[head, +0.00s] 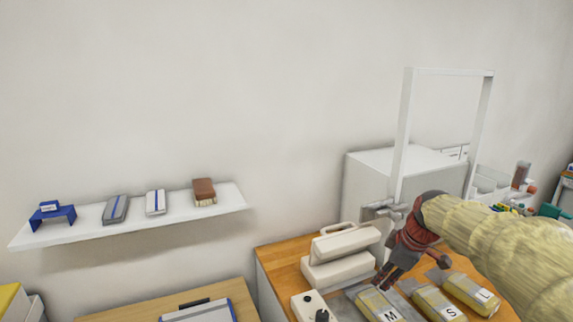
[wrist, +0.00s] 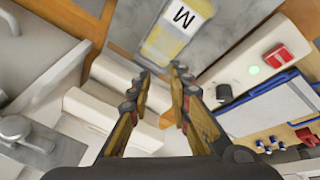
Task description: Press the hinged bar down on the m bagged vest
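The white sealer has a hinged bar (head: 345,241) that stands raised above its lower body (head: 336,272); white sealer parts (wrist: 95,108) also show in the wrist view. The M bagged vest (head: 378,304) lies flat beside the sealer, to its front right, and its yellow bag with the M label shows at the top of the wrist view (wrist: 170,38). I cannot tell whether the bag's end reaches under the bar. My gripper (wrist: 160,72) is open and empty, with its fingers pointing down just above the sealer and the bag. In the head view my gripper (head: 385,285) is right of the bar.
The S bag (head: 438,304) and L bag (head: 470,292) lie to the right. A control box (head: 312,306) with a black knob stands in front; the wrist view shows a red button (wrist: 275,55). A white frame (head: 403,140) rises behind my arm. A wall shelf (head: 130,225) is at left.

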